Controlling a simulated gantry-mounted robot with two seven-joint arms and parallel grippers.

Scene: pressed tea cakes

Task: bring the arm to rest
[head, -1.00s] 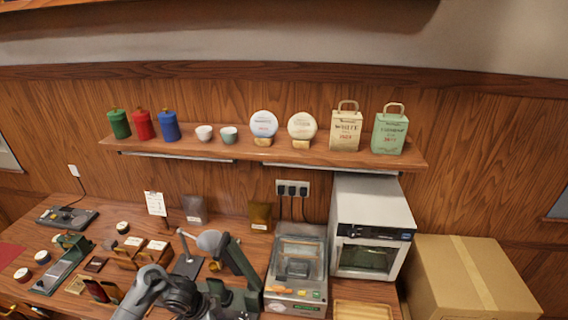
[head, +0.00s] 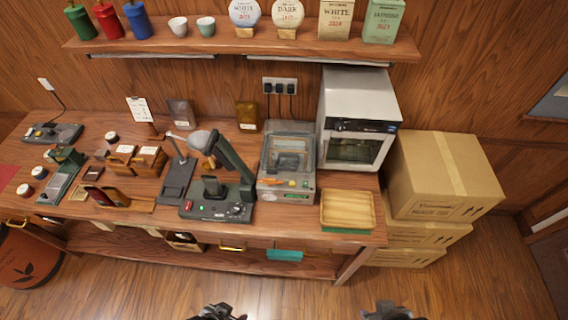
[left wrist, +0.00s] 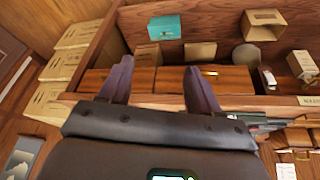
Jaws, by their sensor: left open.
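My left gripper (head: 217,312) shows only as a dark part at the bottom edge of the head view, in front of the bench and over the floor. In the left wrist view my left gripper (left wrist: 158,80) has its two fingers spread, with nothing between them. It faces the wooden drawer fronts (left wrist: 160,80) of the bench. A dark part of my right arm (head: 390,312) shows at the bottom edge of the head view, to the right; its fingers cannot be made out.
The wooden bench (head: 300,232) carries a press (head: 225,190), a sealing machine (head: 287,165), a microwave (head: 357,115) and a wooden tray (head: 347,208). Stacked cardboard boxes (head: 445,175) stand at right. A teal box (head: 285,255) sits on the lower shelf. Floor before the bench is clear.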

